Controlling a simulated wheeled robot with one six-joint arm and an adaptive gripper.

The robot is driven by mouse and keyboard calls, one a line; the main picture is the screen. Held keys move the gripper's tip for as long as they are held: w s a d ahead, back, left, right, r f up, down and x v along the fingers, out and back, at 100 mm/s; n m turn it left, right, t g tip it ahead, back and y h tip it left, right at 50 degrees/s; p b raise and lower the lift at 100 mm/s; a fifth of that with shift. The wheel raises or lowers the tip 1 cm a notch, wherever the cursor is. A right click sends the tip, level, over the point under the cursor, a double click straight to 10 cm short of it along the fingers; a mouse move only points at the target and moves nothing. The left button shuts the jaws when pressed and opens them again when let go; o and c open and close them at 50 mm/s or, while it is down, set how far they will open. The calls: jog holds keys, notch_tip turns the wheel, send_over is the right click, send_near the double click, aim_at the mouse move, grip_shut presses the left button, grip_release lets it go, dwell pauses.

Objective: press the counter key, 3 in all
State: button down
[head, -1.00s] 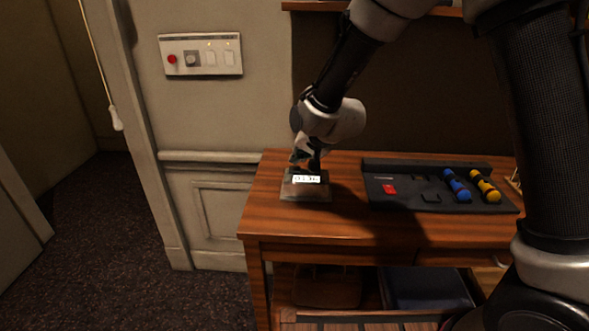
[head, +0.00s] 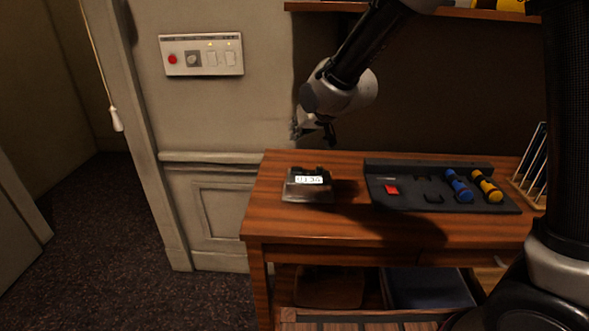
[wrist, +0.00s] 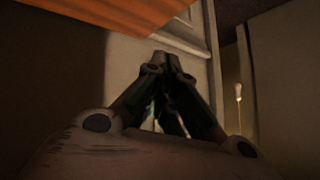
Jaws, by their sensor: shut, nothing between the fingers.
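The counter (head: 307,186) is a small dark box on the left part of the wooden desk. A lit white display with dark digits shows on its front, too blurred to read surely. A dark raised part, which may be its key, shows at its top back edge. My gripper (head: 314,136) is above and behind the counter, apart from it, with its fingers together and empty. In the wrist view my gripper (wrist: 173,60) has its fingertips meeting; the counter does not show there.
A wire rack (head: 532,165) stands at the desk's right end. A wall switch plate (head: 201,54) and a pull cord (head: 116,119) are at left.

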aim_at(294, 170)
jog(key=n, duration=0.8)
jog(key=s+r+n, duration=0.1)
jog(key=n, duration=0.4)
jog(key=shift+a+g, duration=0.3)
jog(key=shift+g, duration=0.1)
jog(key=shift+f, duration=0.1)
jog(key=shift+f, duration=4.3)
jog(key=shift+f, duration=0.1)
jog(key=shift+f, duration=0.3)
